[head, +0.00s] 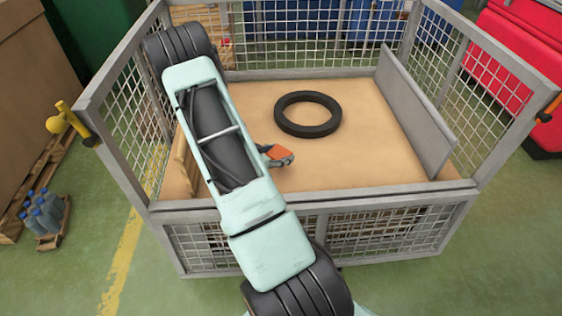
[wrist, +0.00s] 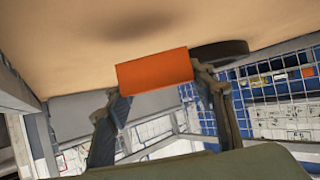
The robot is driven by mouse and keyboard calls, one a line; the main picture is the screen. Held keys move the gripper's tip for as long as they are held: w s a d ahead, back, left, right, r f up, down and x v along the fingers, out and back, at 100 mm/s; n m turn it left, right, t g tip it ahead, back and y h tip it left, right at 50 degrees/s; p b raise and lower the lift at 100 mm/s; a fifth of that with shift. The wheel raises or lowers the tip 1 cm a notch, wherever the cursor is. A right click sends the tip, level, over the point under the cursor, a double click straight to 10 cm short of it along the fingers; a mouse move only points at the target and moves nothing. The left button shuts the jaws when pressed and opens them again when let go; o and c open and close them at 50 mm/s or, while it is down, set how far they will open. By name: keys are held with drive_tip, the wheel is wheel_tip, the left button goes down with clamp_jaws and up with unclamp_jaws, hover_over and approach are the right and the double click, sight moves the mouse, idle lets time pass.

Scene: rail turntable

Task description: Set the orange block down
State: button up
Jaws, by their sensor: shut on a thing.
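The orange block (head: 278,152) is held at the end of my arm, over the tan floor of the mesh cage, left of the black ring. In the wrist view the block (wrist: 153,72) sits between the two fingers of my gripper (wrist: 158,84), one at each side. My gripper (head: 284,158) is shut on it and partly hidden behind my arm in the head view. In the wrist view a soft shadow lies on the tan surface apart from the block, so the block appears to be above it.
The black ring (head: 308,114) lies flat on the tan floor (head: 350,160). A grey panel (head: 416,110) stands along the right side. Mesh walls (head: 290,45) rise at the back and sides. The floor between the ring and the front edge is clear.

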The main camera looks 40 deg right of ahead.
drive_tip(key=shift+f+b, duration=0.65)
drive_tip(key=shift+f, duration=1.2)
drive_tip(key=shift+f, duration=0.2)
drive_tip(key=o, duration=1.2)
drive_tip(key=shift+c, duration=0.2)
drive_tip(key=shift+r, duration=0.2)
drive_tip(key=p+v, duration=0.3)
drive_tip(key=v, duration=0.9)
drive_tip(key=shift+p, duration=0.3)
